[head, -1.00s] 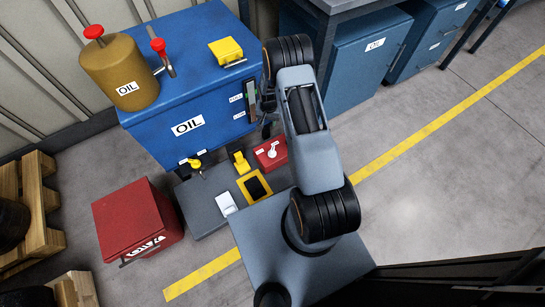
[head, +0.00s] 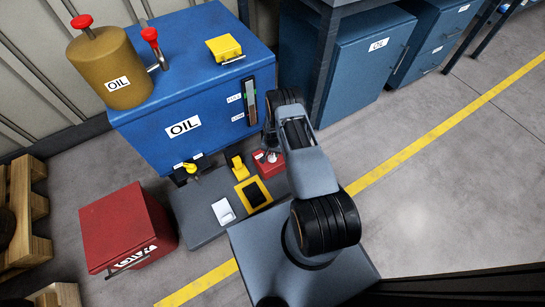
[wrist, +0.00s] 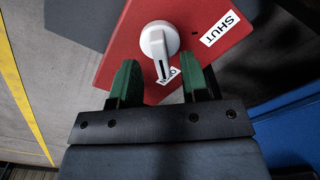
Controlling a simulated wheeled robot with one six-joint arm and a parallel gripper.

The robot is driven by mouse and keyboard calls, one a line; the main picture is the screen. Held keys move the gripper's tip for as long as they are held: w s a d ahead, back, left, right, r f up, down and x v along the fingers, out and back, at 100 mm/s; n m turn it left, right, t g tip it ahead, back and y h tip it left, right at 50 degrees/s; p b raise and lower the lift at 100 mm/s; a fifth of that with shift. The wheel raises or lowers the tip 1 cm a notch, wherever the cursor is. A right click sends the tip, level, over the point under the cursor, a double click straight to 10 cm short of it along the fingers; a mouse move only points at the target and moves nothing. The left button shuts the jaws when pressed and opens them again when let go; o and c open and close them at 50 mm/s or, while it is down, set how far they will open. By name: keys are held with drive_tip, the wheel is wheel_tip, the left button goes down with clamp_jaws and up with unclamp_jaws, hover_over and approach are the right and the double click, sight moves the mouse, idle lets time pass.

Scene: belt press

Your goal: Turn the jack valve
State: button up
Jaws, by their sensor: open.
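The jack valve is a white knob with a short lever (wrist: 159,42) on a red block (wrist: 215,62). In the wrist view its lever points down toward my gripper (wrist: 160,80), near a label that is partly hidden. A "SHUT" label (wrist: 219,28) sits to the right of the knob. My gripper is open, with one green finger on each side of the lever's tip in the picture. I cannot tell whether the fingers are level with the lever. In the head view the red block (head: 262,171) shows below my arm's wrist, with the white knob (head: 272,157) on top.
The grey base plate (head: 188,208) carries a yellow-framed black pad (head: 240,186), a white switch (head: 223,211) and a yellow part (head: 238,168). The blue oil cabinet (head: 150,145) stands close behind. A red toolbox (head: 115,235) is at left. Floor at right is clear.

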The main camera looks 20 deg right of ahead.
sight(272, 156)
drive_tip(key=shift+f+b, duration=0.3)
drive_tip(key=shift+f, duration=1)
drive_tip(key=shift+c, duration=0.2)
clamp_jaws()
